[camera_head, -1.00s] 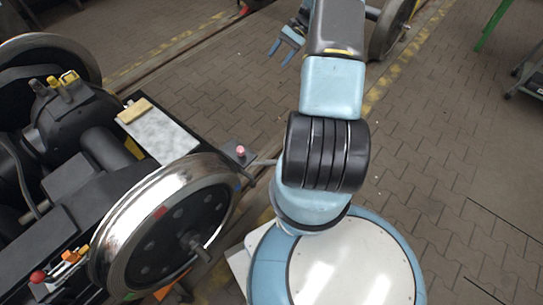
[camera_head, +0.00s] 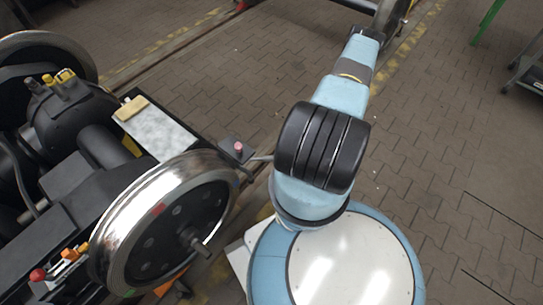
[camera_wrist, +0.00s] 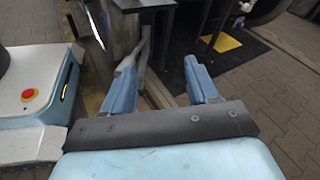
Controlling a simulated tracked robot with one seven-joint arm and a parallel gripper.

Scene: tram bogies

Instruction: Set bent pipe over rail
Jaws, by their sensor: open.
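My gripper (camera_wrist: 160,66) shows in the wrist view as two blue fingers, wide apart. A pale grey bent bar (camera_wrist: 142,48), which may be the bent pipe, is close beside the left finger; I cannot tell whether they touch. No object is clearly held between the fingers. In the head view my arm reaches away to the top, and the gripper is hidden beyond it. A thin grey rod (camera_head: 262,158) sticks out beside the bogie's near wheel, partly hidden by my arm. A floor rail (camera_head: 170,57) runs along the paving behind the bogie.
The bogie (camera_head: 75,150) with its shiny wheel (camera_head: 165,220) fills the left of the head view. A small block with a pink knob (camera_head: 238,149) is at its corner. Another wheel (camera_head: 392,18) is at the top. Paved floor (camera_head: 440,130) is open on the right.

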